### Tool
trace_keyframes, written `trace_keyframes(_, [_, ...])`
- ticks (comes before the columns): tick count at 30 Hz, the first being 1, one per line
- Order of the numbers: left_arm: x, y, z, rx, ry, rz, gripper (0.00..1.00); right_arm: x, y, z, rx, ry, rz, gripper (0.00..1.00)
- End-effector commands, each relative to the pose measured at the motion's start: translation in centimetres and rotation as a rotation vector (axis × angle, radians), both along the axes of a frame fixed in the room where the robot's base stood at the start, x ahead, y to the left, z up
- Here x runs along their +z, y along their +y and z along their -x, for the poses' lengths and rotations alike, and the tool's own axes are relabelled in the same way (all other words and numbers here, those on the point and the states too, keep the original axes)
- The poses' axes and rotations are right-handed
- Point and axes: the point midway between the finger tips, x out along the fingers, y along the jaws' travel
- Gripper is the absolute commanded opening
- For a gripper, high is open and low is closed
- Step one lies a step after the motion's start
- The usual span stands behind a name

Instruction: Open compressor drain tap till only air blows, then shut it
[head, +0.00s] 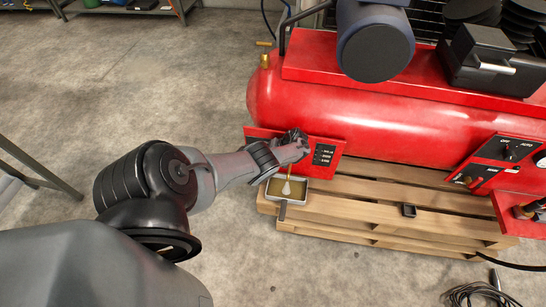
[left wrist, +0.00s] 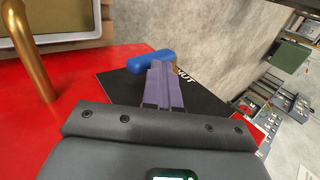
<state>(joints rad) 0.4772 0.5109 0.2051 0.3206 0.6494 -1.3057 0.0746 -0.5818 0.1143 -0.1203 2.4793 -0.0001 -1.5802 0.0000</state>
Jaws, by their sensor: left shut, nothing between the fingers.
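The red compressor tank (head: 400,125) lies on a wooden pallet. My left gripper (head: 302,144) is at the red panel on the tank's near left end. In the left wrist view its fingers (left wrist: 160,84) are shut and empty, with their tips at the blue tap handle (left wrist: 150,60); whether they touch it I cannot tell. The handle lies over a black label (left wrist: 115,85) with partly hidden lettering. A brass drain pipe (left wrist: 36,60) points toward a metal tray (head: 305,193). The tray holds brownish liquid with a pale patch below the pipe. My right gripper is out of view.
A dark control panel (head: 508,148) is at the right. A coiled cable (head: 482,295) lies on the floor.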

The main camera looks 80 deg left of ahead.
Motion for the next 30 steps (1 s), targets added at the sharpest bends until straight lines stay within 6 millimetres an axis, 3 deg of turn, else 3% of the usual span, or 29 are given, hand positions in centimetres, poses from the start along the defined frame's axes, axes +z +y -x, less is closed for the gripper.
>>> trace_keyframes(9, [-1.2,-0.2,-0.3,0.005,-0.001,0.003,0.0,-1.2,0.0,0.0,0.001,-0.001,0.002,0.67])
trace_keyframes(30, [-1.9,-0.4,-0.5,-0.004,-0.002,0.006,0.0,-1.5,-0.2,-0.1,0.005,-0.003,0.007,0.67])
